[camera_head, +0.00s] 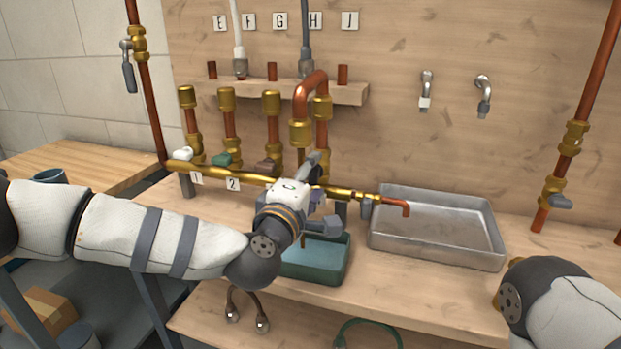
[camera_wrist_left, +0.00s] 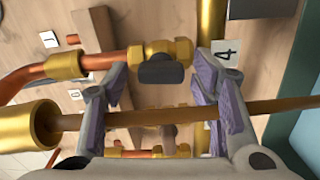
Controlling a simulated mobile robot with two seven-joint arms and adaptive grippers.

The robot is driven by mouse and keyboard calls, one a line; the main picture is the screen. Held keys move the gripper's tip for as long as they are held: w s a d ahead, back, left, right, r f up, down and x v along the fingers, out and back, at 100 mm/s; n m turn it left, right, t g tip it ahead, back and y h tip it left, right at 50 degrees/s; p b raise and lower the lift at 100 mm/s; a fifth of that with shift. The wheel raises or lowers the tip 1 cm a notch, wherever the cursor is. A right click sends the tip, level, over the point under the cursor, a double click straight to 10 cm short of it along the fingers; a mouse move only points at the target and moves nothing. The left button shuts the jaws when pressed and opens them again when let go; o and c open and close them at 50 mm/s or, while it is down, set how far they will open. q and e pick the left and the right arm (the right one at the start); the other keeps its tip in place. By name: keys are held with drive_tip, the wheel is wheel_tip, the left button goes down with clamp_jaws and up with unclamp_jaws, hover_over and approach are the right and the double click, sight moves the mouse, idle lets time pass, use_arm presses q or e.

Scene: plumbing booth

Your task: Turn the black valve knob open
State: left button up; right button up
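The black valve knob (camera_wrist_left: 161,72) shows in the left wrist view, on a brass valve body (camera_wrist_left: 180,50) in a copper line. My left gripper (camera_wrist_left: 157,92) is open, with one purple-padded finger on each side of the knob. I see a gap between each pad and the knob, and no clear contact. In the head view the left gripper (camera_head: 320,194) is at the right part of the brass manifold (camera_head: 250,176), and largely hides the knob there. My right arm (camera_head: 565,305) is at the lower right; its gripper is out of view.
A rod-like pipe (camera_wrist_left: 150,116) crosses the left wrist view near the fingers. A grey metal tray (camera_head: 437,228) is right of the manifold outlet, and a green bin (camera_head: 318,262) is below the gripper. Upright copper pipes with brass fittings (camera_head: 227,100) stand behind.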

use_arm(q)
drive_tip(key=v, duration=1.2)
